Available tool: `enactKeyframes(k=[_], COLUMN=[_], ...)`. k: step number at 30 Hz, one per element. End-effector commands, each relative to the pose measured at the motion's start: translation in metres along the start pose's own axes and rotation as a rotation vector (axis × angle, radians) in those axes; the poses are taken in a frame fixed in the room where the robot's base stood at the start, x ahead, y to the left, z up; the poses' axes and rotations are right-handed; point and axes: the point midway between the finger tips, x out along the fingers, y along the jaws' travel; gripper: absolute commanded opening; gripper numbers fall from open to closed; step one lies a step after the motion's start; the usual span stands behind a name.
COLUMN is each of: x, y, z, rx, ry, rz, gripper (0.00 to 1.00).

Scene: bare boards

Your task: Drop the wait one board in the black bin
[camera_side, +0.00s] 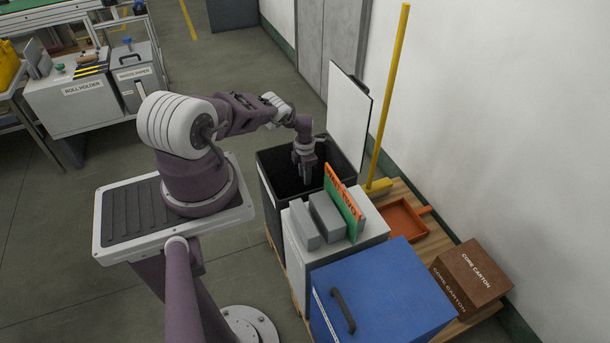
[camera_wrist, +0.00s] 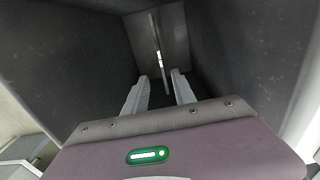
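An orange and green board (camera_side: 344,203) stands upright on edge against grey blocks on the light grey cabinet. Its orange part carries lettering, too small and slanted to read surely. The black bin (camera_side: 273,207) stands just behind that cabinet, with its white lid (camera_side: 347,115) raised. My gripper (camera_side: 307,178) points down into the bin's mouth, apart from the orange and green board. In the wrist view my gripper (camera_wrist: 159,92) has its two fingers apart, with the dark bin interior (camera_wrist: 75,75) around them. A pale thin shape shows beyond the fingers; I cannot tell what it is.
Grey blocks (camera_side: 326,215) sit on the cabinet (camera_side: 298,262). A blue box (camera_side: 390,290) is in front. A yellow-handled broom (camera_side: 390,95), orange dustpan (camera_side: 402,220) and brown carton (camera_side: 470,277) are at right by the wall.

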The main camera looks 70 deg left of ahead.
Motion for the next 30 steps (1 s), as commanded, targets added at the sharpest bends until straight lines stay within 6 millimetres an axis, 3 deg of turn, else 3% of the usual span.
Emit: enactKeyframes(k=[11, 24, 30], x=[-0.006, -0.065, -0.071], y=[0.004, 0.0, -0.001], z=[-0.001, 0.001, 0.0], rx=[-0.007, 0.0, 0.001], ry=[0.002, -0.001, 0.0], rz=[0.003, 0.0, 0.0], gripper=[0.31, 0.31, 0.31])
